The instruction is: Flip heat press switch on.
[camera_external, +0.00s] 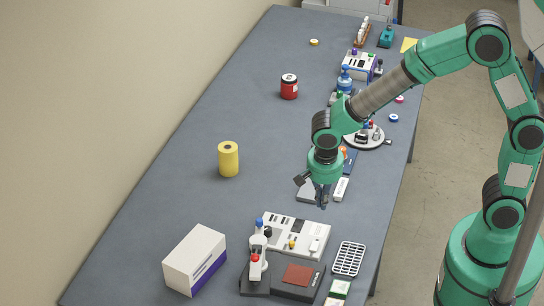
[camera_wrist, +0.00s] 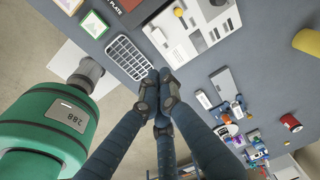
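The heat press appears to be the dark machine (camera_external: 310,286) with a red-brown plate at the front of the bench; part of a dark body lettered "PLATE" (camera_wrist: 122,12) shows at the top edge of the wrist view. Behind it lies a white control panel (camera_external: 284,231) with small knobs and switches; it also shows in the wrist view (camera_wrist: 187,45). I cannot tell which small part is the press switch. My gripper (camera_external: 322,203) points down above the bench, behind the panel's right end. In the wrist view its fingertips (camera_wrist: 158,78) are together, with nothing seen between them.
A white and purple box (camera_external: 194,260) stands at left. A yellow roll (camera_external: 228,159) and a red jar (camera_external: 289,87) stand farther back. The left-middle bench (camera_external: 165,190) is clear.

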